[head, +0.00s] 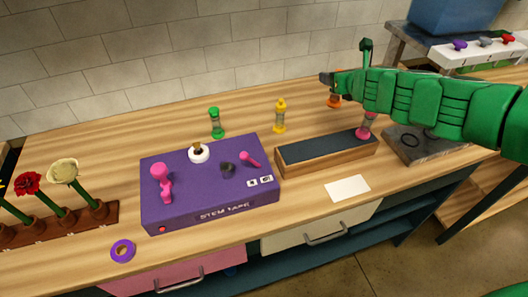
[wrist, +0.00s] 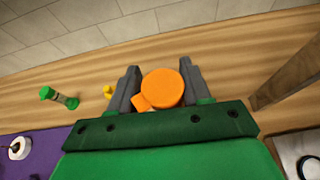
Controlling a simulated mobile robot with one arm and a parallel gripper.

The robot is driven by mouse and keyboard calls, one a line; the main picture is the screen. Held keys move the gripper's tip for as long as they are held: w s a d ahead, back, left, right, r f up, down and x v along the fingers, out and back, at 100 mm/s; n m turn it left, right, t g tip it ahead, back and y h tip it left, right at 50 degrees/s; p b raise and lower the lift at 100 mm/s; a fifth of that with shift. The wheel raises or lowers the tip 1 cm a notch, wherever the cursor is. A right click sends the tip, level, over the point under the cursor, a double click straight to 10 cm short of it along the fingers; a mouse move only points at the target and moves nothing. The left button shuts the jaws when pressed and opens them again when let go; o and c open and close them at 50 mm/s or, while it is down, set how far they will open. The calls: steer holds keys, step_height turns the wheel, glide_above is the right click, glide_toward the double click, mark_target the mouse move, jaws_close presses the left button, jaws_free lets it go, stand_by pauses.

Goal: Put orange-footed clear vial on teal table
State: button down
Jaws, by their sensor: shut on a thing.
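My gripper (head: 345,80) is above the back right of the wooden workbench. In the wrist view its two grey fingers (wrist: 161,88) are shut on the orange-footed vial (wrist: 162,87), of which only a round orange end and a small orange part show. In the head view the orange end of the vial (head: 334,102) shows below my gripper; its clear body is mostly hidden. I cannot see whether it touches the bench. No plainly teal tabletop is in view.
A green-ended vial (head: 216,122), a yellow one (head: 280,117) and a pink one (head: 365,126) stand on the bench. A purple stem tape box (head: 210,195) and a wooden tray (head: 325,158) are in front. A blue bin (head: 455,15) stands on a grey table at the back right.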

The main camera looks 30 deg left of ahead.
steer(key=w+f+m+t+h, duration=0.2)
steer(key=w+m+h, duration=0.1)
steer(key=w, duration=0.5)
steer(key=w+f+m+t+h, duration=0.1)
steer(key=w+f+m+h, duration=0.2)
steer(key=w, duration=0.6)
steer(key=shift+w+a+f, duration=0.3)
steer(key=shift+w+f, duration=0.4)
steer(key=shift+f, duration=0.75)
steer(key=shift+w+a+f, duration=0.3)
steer(key=shift+w+f, duration=0.45)
steer(key=shift+f, duration=0.7)
steer(key=shift+w+a+f, duration=0.3)
steer(key=shift+w+f, duration=0.4)
steer(key=shift+f, duration=0.75)
steer(key=c, duration=0.5)
jaws_free()
